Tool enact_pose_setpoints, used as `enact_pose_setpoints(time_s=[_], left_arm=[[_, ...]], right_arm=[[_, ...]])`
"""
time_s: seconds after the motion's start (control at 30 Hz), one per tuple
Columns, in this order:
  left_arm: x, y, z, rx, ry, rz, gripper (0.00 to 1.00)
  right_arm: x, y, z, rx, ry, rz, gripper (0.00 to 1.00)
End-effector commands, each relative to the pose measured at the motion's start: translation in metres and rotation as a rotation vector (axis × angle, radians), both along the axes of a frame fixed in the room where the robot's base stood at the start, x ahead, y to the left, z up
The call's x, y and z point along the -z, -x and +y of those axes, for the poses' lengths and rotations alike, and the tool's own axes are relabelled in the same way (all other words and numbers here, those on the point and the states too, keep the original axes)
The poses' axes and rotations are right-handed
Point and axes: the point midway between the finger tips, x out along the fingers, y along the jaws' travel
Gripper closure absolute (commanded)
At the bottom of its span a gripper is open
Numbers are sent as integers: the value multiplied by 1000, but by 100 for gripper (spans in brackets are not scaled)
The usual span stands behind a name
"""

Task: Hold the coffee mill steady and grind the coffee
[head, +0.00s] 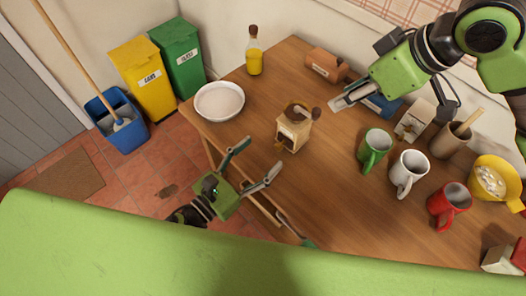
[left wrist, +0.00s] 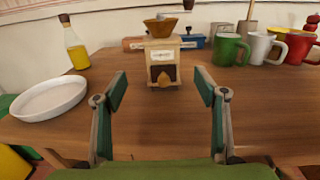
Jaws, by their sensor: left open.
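The coffee mill (head: 293,134) stands upright on the wooden table near its left part. It has a pale wooden body, a brown bowl top, a crank with a dark knob (head: 316,113) and a small drawer knob at the front. My left gripper (head: 256,159) is open and empty at the table's near edge, apart from the mill. In the left wrist view the mill (left wrist: 164,74) stands ahead, centred between the spread fingers. My right gripper (head: 340,102) is above the table, up and right of the mill; its finger gap is not clear.
A white bowl (head: 219,116) and an oil bottle (head: 254,63) stand left of the mill. A brown box (head: 326,65) is behind it. Green (head: 376,142), white (head: 408,163) and red (head: 450,196) mugs stand to the right. The table in front of the mill is clear.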

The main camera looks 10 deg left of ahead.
Motion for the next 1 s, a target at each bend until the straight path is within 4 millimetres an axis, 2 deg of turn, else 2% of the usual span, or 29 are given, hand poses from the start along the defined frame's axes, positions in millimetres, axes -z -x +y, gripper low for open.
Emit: enact_pose_setpoints(time_s=[0.17,0.7,1.0], left_arm=[[-3,-10,-13,11,-11,-13,35],[-2,-93,-65,9,-9,-10,35],[-1,-114,-78,7,-9,-7,35]], right_arm=[[0,0,0,0,0,0,72],[0,0,0,0,0,0,72],[0,0,0,0,0,0,72]])
